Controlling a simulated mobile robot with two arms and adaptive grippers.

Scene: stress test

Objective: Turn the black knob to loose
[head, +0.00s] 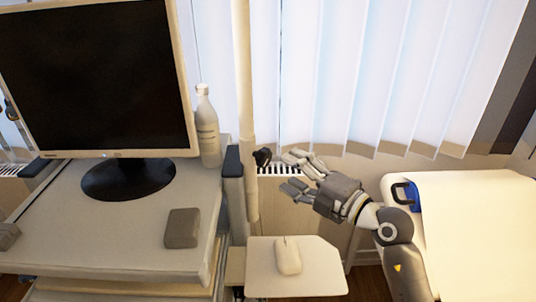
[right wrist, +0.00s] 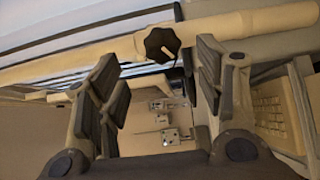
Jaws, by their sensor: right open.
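The black knob (head: 262,157) is small and lobed. It sits on the side of a cream upright pole (head: 246,80), just right of the monitor cart. In the right wrist view the black knob (right wrist: 160,44) shows near the top, with the pole (right wrist: 220,28) running across behind it. My right gripper (head: 288,172) is open and empty, its fingers pointing left toward the knob. In the right wrist view the knob appears between the two spread fingers of the gripper (right wrist: 157,68), toward their far ends; I see no contact. My left gripper is not in view.
A monitor (head: 100,75), a white bottle (head: 207,127) and a grey box (head: 182,228) stand on the cart at left. A small shelf (head: 320,270) with a white mouse (head: 287,256) lies below my right gripper. Blinds (head: 370,70) hang behind; a bed (head: 480,215) stands right.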

